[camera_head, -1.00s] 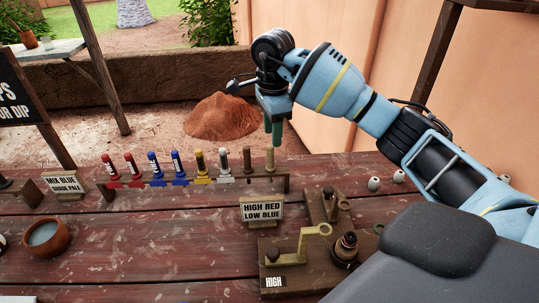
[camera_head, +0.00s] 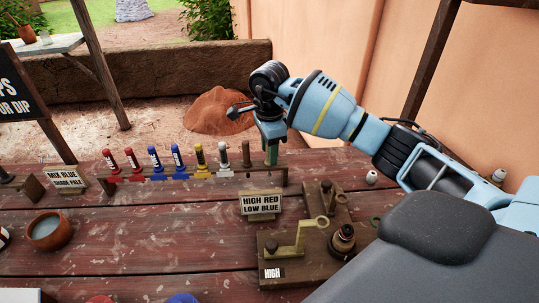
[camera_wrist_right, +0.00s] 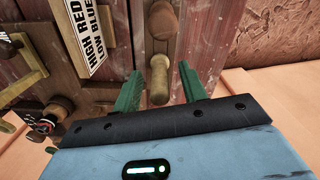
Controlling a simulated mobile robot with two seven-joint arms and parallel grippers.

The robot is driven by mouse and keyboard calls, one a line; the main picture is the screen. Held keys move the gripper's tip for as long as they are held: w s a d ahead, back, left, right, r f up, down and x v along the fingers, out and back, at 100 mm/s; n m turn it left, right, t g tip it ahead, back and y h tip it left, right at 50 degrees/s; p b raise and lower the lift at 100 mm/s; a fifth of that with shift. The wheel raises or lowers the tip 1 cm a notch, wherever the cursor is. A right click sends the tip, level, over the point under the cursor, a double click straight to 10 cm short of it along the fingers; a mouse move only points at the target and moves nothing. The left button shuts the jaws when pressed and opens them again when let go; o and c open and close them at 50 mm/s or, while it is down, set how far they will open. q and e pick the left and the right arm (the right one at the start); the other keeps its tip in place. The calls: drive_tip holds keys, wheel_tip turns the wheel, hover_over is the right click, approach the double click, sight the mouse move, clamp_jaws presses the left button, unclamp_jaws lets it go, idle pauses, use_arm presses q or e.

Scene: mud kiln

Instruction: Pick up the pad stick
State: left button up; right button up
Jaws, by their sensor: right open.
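A rack (camera_head: 215,175) on the wooden table holds a row of upright sticks. The likely pad stick is a tan wooden stick (camera_wrist_right: 158,82) at the rack's right end. My right gripper (camera_head: 271,156) is open over that end, pointing down. In the wrist view its two green fingers (camera_wrist_right: 162,84) stand on either side of the tan stick, which shows between them. I cannot see contact. In the head view the fingers mostly hide this stick. A darker brown stick (camera_head: 246,155) stands just left of it. My left gripper is not in view.
Red, blue, yellow and white sticks (camera_head: 175,160) fill the rack's left part. A "HIGH RED LOW BLUE" sign (camera_head: 262,204) stands in front of its right end. A wooden stand with brass arms (camera_head: 295,252) is nearer. A clay bowl (camera_head: 48,232) is at left.

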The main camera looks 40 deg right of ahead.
drive_tip(key=shift+c, duration=0.2)
clamp_jaws()
wheel_tip(320, 180, up, 10)
drive_tip(key=shift+f, duration=0.1)
idle(0.6)
idle(0.5)
drive_tip(key=shift+s, duration=0.1)
